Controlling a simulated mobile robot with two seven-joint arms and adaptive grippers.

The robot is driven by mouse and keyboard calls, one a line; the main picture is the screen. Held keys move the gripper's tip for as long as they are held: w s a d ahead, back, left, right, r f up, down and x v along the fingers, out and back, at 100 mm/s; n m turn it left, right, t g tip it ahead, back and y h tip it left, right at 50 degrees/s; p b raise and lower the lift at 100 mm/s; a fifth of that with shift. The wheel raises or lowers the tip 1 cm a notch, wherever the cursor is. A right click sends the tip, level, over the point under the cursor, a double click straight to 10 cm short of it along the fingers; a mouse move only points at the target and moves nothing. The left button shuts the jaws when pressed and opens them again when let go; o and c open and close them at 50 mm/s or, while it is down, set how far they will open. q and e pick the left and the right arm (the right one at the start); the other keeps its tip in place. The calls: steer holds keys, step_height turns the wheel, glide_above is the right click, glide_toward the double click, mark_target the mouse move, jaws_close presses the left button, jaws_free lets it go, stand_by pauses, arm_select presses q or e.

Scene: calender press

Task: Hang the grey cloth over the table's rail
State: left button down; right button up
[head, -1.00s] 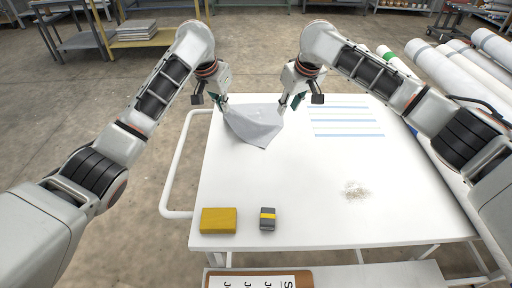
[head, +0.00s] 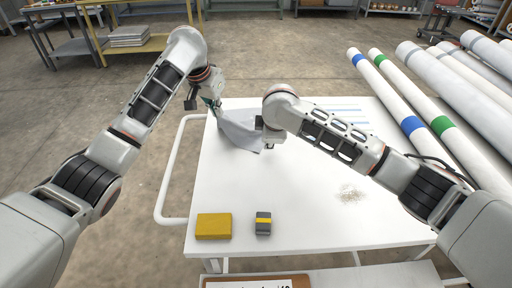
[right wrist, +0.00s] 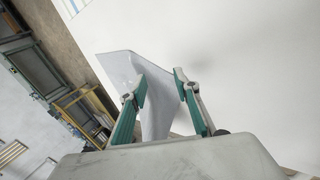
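The grey cloth (head: 238,131) is at the far left part of the white table (head: 300,190), with folds and one corner at my left gripper (head: 214,106). That gripper looks shut on this corner, though its fingertips are small in the view. My right gripper (head: 268,137) is at the cloth's right side, partly hidden by its own arm. In the right wrist view, its two teal-padded fingers (right wrist: 158,88) stand apart with the cloth (right wrist: 148,75) seen between and beyond them. The table's rail (head: 166,170) is a bare white tube along the left side.
A yellow block (head: 213,226) and a grey block with a yellow band (head: 263,223) sit near the table's front edge. A patch of crumbs (head: 350,194) lies at the right. Long white rolls (head: 425,125) lie beyond the right side.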

steer(key=s+a+n+t, duration=0.1)
steer(key=n, duration=0.2)
steer(key=s+a+f+n+t, duration=0.1)
steer(key=n, duration=0.2)
steer(key=s+a+f+n, duration=0.1)
steer(key=s+n, duration=0.1)
steer(key=n, duration=0.1)
steer(key=shift+s+a+f+n+t, duration=0.1)
steer(key=shift+a+f+n+t, duration=0.2)
steer(key=shift+a+t, duration=0.1)
steer(key=s+n+t, duration=0.1)
steer(key=n, duration=0.1)
steer(key=s+r+n, duration=0.1)
steer(key=n, duration=0.1)
steer(key=s+r+n+t, duration=0.1)
steer(key=s+n, duration=0.1)
steer(key=n, duration=0.1)
steer(key=shift+s+a+t, duration=0.1)
steer(key=shift+a+t, duration=0.2)
steer(key=shift+a, duration=0.1)
steer(key=shift+s+d+r+n+t+h, duration=0.15)
steer(key=shift+s+r+n+t+h, duration=0.25)
steer(key=shift+n, duration=0.5)
glide_toward(257, 145)
steer(key=shift+r+x, duration=0.2)
steer(key=shift+x, duration=2.45)
steer(key=shift+w, duration=0.2)
